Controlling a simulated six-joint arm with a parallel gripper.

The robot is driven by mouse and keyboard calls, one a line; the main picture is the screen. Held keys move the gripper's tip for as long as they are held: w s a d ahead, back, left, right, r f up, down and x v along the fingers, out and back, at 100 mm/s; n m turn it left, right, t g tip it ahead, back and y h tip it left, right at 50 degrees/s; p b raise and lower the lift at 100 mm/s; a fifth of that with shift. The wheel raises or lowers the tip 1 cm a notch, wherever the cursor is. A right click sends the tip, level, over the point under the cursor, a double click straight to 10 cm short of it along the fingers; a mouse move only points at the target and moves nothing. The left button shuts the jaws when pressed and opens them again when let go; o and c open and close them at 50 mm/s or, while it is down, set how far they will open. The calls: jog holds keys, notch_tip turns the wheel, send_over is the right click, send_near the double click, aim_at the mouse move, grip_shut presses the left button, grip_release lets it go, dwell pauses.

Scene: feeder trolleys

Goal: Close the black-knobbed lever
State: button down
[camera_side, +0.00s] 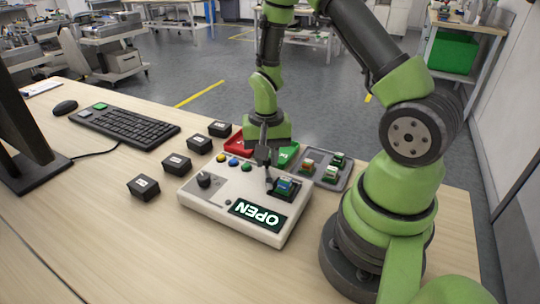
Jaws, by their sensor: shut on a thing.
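A pale control box (232,209) sits on the table, with a lit display (259,215) that reads OPEN, upside down in this view. A dark socket (294,195) on its right half holds a blue-topped block (284,186). My gripper (266,164) points down over the box at the socket's left side. It is shut on the black-knobbed lever (269,184), whose knob is mostly hidden between the fingers. The lever's exact tilt is too small to tell.
Several small black boxes (177,163) stand to the left. Behind are a red tray (234,144), a green tray (288,154) and a grey tray (330,183) with small blocks. The front table is clear.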

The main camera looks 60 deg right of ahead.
aim_at(252, 179)
jog(key=n, duration=0.2)
jog(key=w+a+n, duration=0.1)
jog(key=n, duration=0.2)
jog(key=shift+w+a+n, duration=0.15)
jog(key=shift+a+n, duration=0.15)
jog(key=shift+a, duration=0.05)
jog(key=n, duration=0.1)
jog(key=a+n, duration=0.1)
jog(key=n, duration=0.3)
jog(key=shift+w+a, duration=0.2)
jog(key=shift+a, duration=0.2)
jog(key=shift+n, duration=0.3)
jog(key=c, duration=1)
grip_release()
notch_tip(252, 179, up, 10)
